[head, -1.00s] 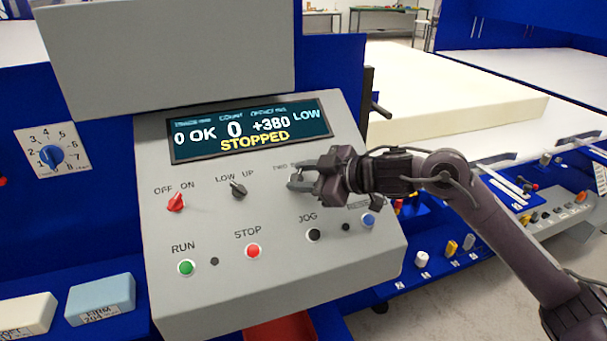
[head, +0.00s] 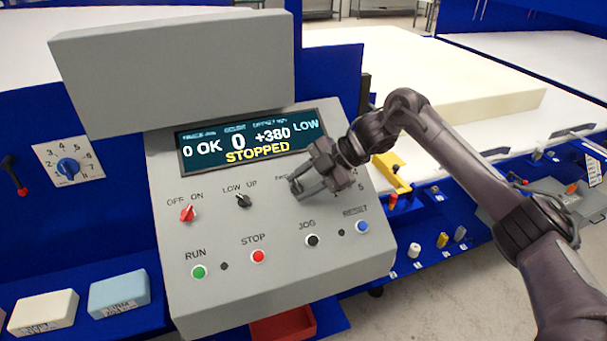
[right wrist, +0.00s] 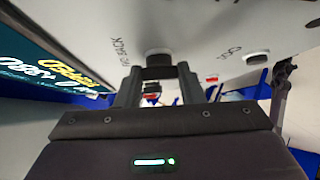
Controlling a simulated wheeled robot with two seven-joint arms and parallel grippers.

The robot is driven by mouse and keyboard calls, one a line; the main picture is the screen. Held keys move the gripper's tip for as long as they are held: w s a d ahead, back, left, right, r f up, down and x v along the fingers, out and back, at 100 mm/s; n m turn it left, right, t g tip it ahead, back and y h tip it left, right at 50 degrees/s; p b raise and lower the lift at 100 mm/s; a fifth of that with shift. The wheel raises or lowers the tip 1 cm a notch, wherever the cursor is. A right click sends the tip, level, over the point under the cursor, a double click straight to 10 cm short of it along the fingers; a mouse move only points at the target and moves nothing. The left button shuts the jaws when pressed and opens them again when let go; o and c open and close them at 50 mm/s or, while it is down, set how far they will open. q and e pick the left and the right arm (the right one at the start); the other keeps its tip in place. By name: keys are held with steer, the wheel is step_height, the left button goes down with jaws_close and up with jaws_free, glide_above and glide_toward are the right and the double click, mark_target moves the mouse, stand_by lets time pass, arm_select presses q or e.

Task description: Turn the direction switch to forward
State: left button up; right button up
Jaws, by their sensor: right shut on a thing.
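The direction switch is a small dark knob (right wrist: 158,54) on the sloped grey control panel (head: 215,290), beside a label that reads partly as FWD BACK in the right wrist view. My right gripper (head: 297,189) reaches down to it from the upper right, and its fingers cover the knob in the head view. In the right wrist view the gripper (right wrist: 158,76) is shut on the knob, with one finger on each side. I cannot tell which way the knob points. The display (head: 250,140) reads STOPPED and LOW. My left gripper is not in view.
The red OFF/ON switch (head: 188,213) and the dark LOW/UP switch (head: 243,200) sit left of the gripper. Below are the green RUN (head: 199,272), red STOP (head: 258,256), black JOG (head: 312,240) and blue RESET (head: 362,227) buttons. Foam blocks (head: 119,292) lie at lower left.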

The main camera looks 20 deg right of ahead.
steer(key=n+g+p, duration=0.1)
steer(key=n+h+p, duration=0.1)
steer(key=p, duration=0.1)
steer(key=r+n+g+p, duration=0.1)
steer(key=p, duration=0.1)
steer(key=shift+w+n+g+h, duration=0.25)
steer(key=shift+n+g+h, duration=0.05)
steer(key=shift+h, duration=0.1)
steer(key=shift+a+f+n+g+h+p, duration=0.15)
steer(key=shift+n+g+h+p, duration=0.2)
steer(key=shift+n+p, duration=0.45)
steer(key=shift+f+p, duration=0.1)
steer(key=shift+p, duration=0.2)
steer(key=o, duration=1)
steer(key=shift+f, duration=0.1)
steer(key=shift+b+v, duration=0.45)
steer(key=shift+v, duration=3.5)
steer(key=shift+w, duration=0.1)
